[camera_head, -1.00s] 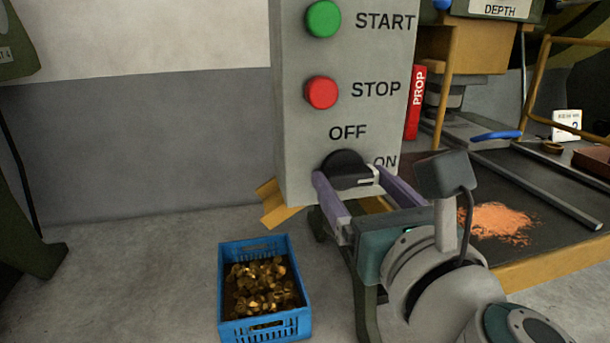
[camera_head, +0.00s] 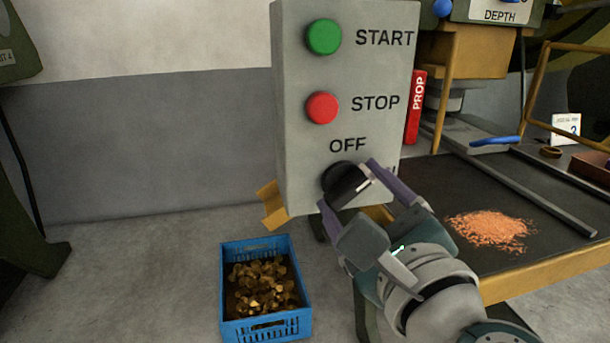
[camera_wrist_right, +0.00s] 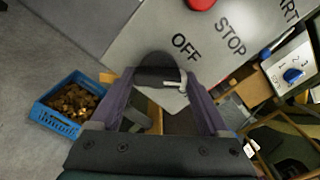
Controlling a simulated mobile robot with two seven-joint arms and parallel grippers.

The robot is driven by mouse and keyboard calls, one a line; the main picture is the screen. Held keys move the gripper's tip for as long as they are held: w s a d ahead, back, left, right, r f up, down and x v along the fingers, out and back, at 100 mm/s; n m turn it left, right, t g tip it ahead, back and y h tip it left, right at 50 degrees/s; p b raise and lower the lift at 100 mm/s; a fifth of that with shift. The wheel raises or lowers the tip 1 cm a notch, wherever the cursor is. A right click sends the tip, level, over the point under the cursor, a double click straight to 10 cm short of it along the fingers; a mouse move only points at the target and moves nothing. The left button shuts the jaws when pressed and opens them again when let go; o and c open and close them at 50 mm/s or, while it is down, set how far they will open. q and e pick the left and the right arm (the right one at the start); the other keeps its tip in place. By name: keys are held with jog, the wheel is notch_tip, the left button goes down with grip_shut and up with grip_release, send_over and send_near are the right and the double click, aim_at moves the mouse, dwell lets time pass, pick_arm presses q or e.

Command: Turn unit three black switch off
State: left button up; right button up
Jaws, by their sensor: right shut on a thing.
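The black rotary switch (camera_head: 339,181) is on the grey control box (camera_head: 296,130), below the OFF label. Its white pointer mark slants up to the right, toward the ON side rather than straight up at OFF. My right gripper (camera_head: 348,187) has its two purple fingers on either side of the knob, shut on it and rolled to a tilt. The ON label is mostly hidden behind a finger. In the right wrist view the black switch (camera_wrist_right: 157,70) sits between the fingertips, its white mark near the right finger. My left gripper is not in view.
A green START button (camera_head: 324,37) and a red STOP button (camera_head: 323,107) are above the switch. A blue crate (camera_head: 311,318) of brass-coloured pieces stands on the floor below. A dark-topped bench (camera_head: 440,185) with copper-coloured shavings (camera_head: 488,230) is at right.

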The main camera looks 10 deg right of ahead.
jog(key=n+p, duration=0.1)
jog(key=n, duration=0.4)
jog(key=shift+r+n+p, duration=0.15)
jog(key=shift+n+p, duration=0.25)
jog(key=shift+a+n+p, duration=0.1)
jog(key=shift+n+p, duration=0.6)
jog(key=shift+n, duration=1.5)
jog(key=o, duration=1.2)
jog(key=shift+o, duration=0.2)
jog(key=s+p, duration=0.1)
jog(key=s, duration=0.9)
jog(key=shift+d, duration=0.2)
